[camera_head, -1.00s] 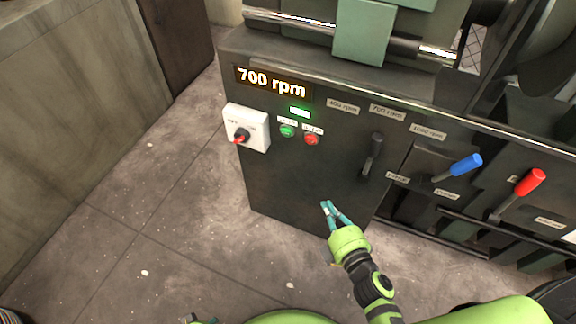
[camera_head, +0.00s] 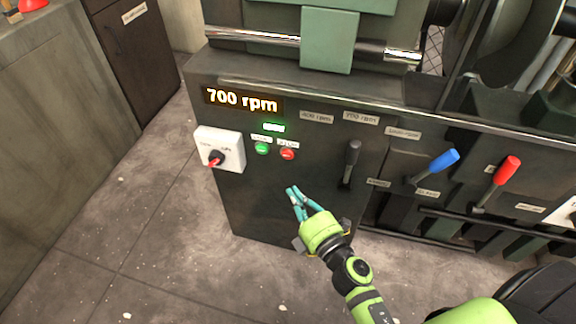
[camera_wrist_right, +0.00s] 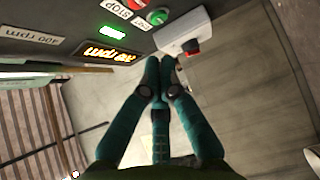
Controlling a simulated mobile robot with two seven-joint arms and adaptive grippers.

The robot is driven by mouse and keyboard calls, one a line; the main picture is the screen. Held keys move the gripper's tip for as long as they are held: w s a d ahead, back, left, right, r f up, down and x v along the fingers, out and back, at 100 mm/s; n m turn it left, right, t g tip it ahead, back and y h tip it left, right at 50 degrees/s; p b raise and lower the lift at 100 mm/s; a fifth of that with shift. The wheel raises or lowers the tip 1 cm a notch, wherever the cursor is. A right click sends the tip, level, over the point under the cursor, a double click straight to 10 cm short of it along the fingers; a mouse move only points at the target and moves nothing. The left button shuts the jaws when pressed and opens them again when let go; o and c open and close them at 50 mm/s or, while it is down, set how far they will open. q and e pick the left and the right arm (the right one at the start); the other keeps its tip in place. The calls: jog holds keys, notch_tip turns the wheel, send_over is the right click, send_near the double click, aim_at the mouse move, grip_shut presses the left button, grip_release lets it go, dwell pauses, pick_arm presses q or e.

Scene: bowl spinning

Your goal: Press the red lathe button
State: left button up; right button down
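The red button (camera_head: 288,154) sits on the dark lathe front, just right of the green button (camera_head: 262,149), under a small label. In the right wrist view the red button (camera_wrist_right: 137,4) is at the top edge, partly cut off, beside the green button (camera_wrist_right: 158,16). My right gripper (camera_head: 296,190) has teal fingers and is below the red button, apart from it. In the right wrist view its fingertips (camera_wrist_right: 160,62) come together with nothing between them. My left gripper is out of view.
A white switch box (camera_head: 221,148) with a red-tipped knob is left of the buttons. The display (camera_head: 242,101) reads 700 rpm. A black lever (camera_head: 349,163), a blue-handled lever (camera_head: 437,168) and a red-handled lever (camera_head: 505,172) stand to the right. Open floor (camera_head: 165,240) lies left.

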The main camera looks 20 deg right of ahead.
aim_at(287, 155)
jog(key=w, duration=0.6)
jog(key=w+d, duration=0.1)
jog(key=w, duration=0.2)
jog(key=shift+w+d, duration=0.1)
